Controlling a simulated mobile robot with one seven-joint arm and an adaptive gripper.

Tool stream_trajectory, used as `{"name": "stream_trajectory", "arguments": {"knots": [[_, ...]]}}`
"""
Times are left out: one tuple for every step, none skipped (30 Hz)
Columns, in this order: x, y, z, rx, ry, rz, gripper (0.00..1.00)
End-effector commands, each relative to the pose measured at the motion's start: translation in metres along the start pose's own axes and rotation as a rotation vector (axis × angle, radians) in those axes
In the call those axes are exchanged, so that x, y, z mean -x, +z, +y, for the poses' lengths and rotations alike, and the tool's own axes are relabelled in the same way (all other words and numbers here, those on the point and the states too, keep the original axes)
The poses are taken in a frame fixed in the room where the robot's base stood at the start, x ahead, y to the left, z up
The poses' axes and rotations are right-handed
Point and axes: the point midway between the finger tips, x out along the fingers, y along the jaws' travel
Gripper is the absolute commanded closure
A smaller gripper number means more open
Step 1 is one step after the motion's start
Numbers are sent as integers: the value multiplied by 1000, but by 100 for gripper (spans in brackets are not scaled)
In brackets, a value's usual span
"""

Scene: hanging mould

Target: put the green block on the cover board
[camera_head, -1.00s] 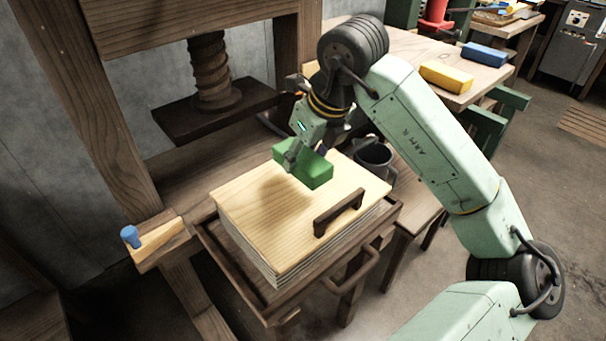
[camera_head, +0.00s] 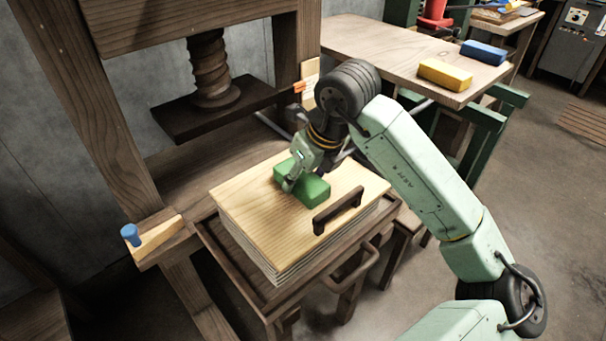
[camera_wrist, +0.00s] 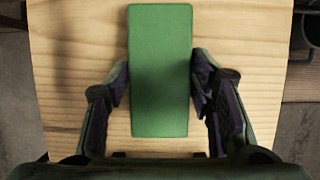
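The green block (camera_head: 302,186) lies flat on the pale wooden cover board (camera_head: 262,231), towards its back right, behind the dark handle. No gap shows under it in the head view. My gripper (camera_head: 291,177) is over the block, pointing down. In the wrist view, the block (camera_wrist: 160,70) lies between the two fingers (camera_wrist: 160,88), lengthwise, with the wood of the cover board (camera_wrist: 75,50) on both sides. The finger pads appear to touch its long sides, so the gripper looks shut on it. The block's underside is hidden.
A dark handle (camera_head: 338,211) stands up from the board's right part. The press plate and screw (camera_head: 213,85) hang behind left. A blue peg (camera_head: 130,235) stands at the left. A yellow block (camera_head: 445,75) and a blue block (camera_head: 484,52) lie on the back table.

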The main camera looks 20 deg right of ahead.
Motion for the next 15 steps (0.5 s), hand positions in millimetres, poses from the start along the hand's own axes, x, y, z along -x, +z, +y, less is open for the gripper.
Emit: {"name": "stream_trajectory", "arguments": {"knots": [[0,0,0,0,0,0,45],[0,0,0,0,0,0,43],[0,0,0,0,0,0,41],[0,0,0,0,0,0,39],[0,0,0,0,0,0,37],[0,0,0,0,0,0,35],[0,0,0,0,0,0,35],[0,0,0,0,0,0,35],[0,0,0,0,0,0,35],[0,0,0,0,0,0,35],[0,0,0,0,0,0,35],[0,0,0,0,0,0,35],[0,0,0,0,0,0,35],[1,0,0,0,0,0,35],[2,1,0,0,0,0,35]]}}
